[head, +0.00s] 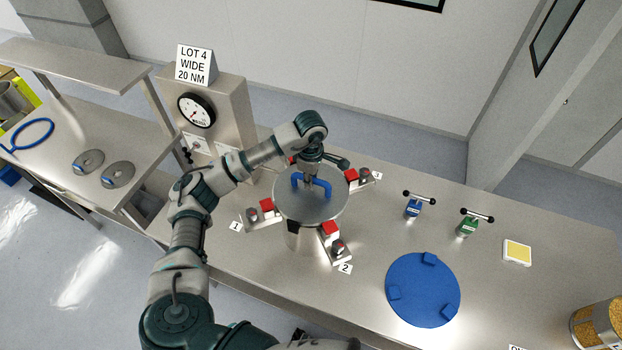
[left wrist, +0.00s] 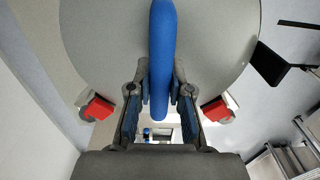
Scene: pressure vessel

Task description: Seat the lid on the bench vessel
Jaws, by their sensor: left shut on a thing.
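The round grey steel lid (head: 312,209) is over the bench vessel (head: 298,240), level as far as I can tell. Whether it touches the vessel's rim I cannot tell. My left gripper (head: 311,183) comes down from above and is shut on the lid's blue handle (head: 326,190). In the left wrist view the handle (left wrist: 162,50) runs between the fingers of the gripper (left wrist: 160,88), with the lid (left wrist: 105,40) behind. Clamps with red blocks stand around the vessel, at plate 1 (head: 266,206), plate 2 (head: 331,229) and the right rear (head: 352,175). My right gripper does not show.
A blue round mat (head: 422,291) with raised blocks lies bare at right. Behind it stand a blue T-handled tool (head: 413,207) and a green one (head: 468,226). A gauge box (head: 220,120) with a LOT 4 WIDE 20 NM sign (head: 196,65) stands at left rear.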

